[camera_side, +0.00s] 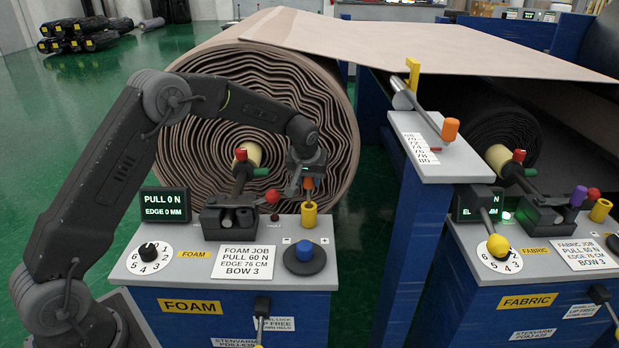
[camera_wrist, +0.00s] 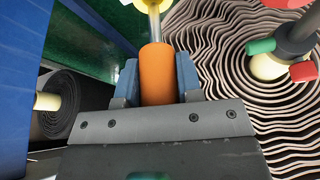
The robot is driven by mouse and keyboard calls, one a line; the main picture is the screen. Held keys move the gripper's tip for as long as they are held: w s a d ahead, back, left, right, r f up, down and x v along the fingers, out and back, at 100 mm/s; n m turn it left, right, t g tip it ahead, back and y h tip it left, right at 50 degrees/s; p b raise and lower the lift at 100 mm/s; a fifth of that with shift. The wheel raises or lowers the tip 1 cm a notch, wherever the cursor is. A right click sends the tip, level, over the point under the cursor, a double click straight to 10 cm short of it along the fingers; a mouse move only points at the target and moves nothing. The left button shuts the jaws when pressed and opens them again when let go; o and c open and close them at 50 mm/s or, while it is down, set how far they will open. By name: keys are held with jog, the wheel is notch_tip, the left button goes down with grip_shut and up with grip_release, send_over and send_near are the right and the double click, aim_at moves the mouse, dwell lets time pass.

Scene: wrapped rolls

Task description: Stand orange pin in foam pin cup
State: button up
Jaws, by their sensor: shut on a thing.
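The orange pin has an orange grip (camera_wrist: 158,75) and a bare metal shaft. My gripper (camera_side: 308,178) is shut on the orange grip, with a blue finger on each side in the wrist view (camera_wrist: 158,82). The pin also shows in the side view (camera_side: 308,184), roughly upright under my gripper. The foam pin cup (camera_side: 309,215) is a small yellow cup on the foam console, directly below the pin. In the wrist view yellow shows around the shaft at the top edge. I cannot tell whether the shaft's tip is inside the cup or just above it.
The foam console (camera_side: 180,265) carries a red ball knob (camera_side: 272,196), a blue button (camera_side: 305,250) and a dial (camera_side: 148,256). A large foam roll (camera_side: 270,100) stands close behind. Another orange-topped piece (camera_side: 450,130) is on the middle post. The fabric console (camera_side: 530,265) is right.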

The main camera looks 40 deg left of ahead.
aim_at(309, 196)
jog(key=shift+f, duration=3.1)
jog(key=o, duration=1)
jog(key=v, duration=1.3)
jog(key=shift+s+r, duration=0.15)
jog(key=shift+r, duration=0.2)
jog(key=s+d+r+m, duration=0.2)
jog(key=s+r, duration=0.5)
jog(key=s+d+r+m+h, duration=0.1)
jog(key=s+d, duration=0.1)
jog(key=s, duration=0.6)
jog(key=s+d+r+m+t, duration=0.1)
jog(key=s+d+m, duration=0.1)
jog(key=s, duration=0.7)
jog(key=s+d+r+m+h, duration=0.1)
jog(key=s+d, duration=0.1)
jog(key=s, duration=0.7)
jog(key=shift+m+t+h, duration=0.3)
jog(key=shift+m+t, duration=0.1)
